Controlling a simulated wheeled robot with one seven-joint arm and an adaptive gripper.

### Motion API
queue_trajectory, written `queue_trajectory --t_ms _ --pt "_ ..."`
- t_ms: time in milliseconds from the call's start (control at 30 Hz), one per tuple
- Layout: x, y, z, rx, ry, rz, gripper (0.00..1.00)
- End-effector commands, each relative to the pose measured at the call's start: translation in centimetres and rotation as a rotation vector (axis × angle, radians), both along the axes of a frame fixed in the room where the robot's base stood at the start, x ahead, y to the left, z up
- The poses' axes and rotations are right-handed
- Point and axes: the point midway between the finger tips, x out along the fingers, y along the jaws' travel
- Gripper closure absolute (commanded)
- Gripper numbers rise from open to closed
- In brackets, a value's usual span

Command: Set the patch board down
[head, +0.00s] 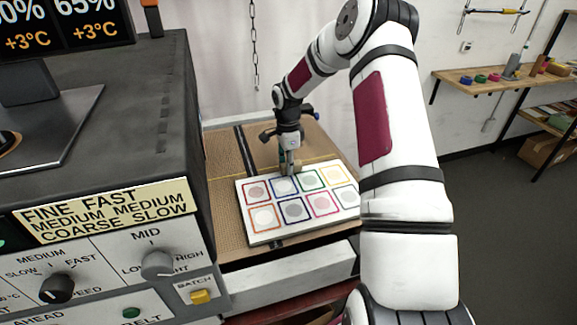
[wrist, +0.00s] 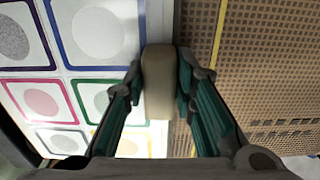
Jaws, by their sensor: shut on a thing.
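The patch board (head: 262,232) is a white panel with rows of coloured square outlines, each around a round patch. It is over the brown perforated bed in the head view, and I cannot tell whether it touches the bed. My gripper (head: 289,166) is at the board's far edge, pointing down. In the wrist view my gripper (wrist: 160,82) is shut on a beige block-like handle (wrist: 158,70) at the board's edge. The board (wrist: 100,72) fills the left side of that view. Its underside is hidden.
The perforated bed (head: 226,185) has dark strips and a yellow line; it shows bare at the right in the wrist view (wrist: 262,60). A grey control cabinet (head: 110,110) with knobs stands close on the left. A wall shelf (head: 470,78) is far right.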

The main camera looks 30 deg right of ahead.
Motion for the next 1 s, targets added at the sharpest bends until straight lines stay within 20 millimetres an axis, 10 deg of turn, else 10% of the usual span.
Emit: queue_trajectory --t_ms 267,300,367,767,1000 --pt "0.0 0.0 -0.7 0.000 -0.001 0.001 1.00" --pt "0.0 0.0 -0.7 0.000 0.000 0.001 0.66" --pt "0.0 0.0 -0.7 0.000 0.000 0.001 0.55" --pt "0.1 0.0 -0.1 -0.003 -0.002 0.001 0.55" --pt "0.2 0.0 3.9 -0.003 -0.004 0.002 0.55"
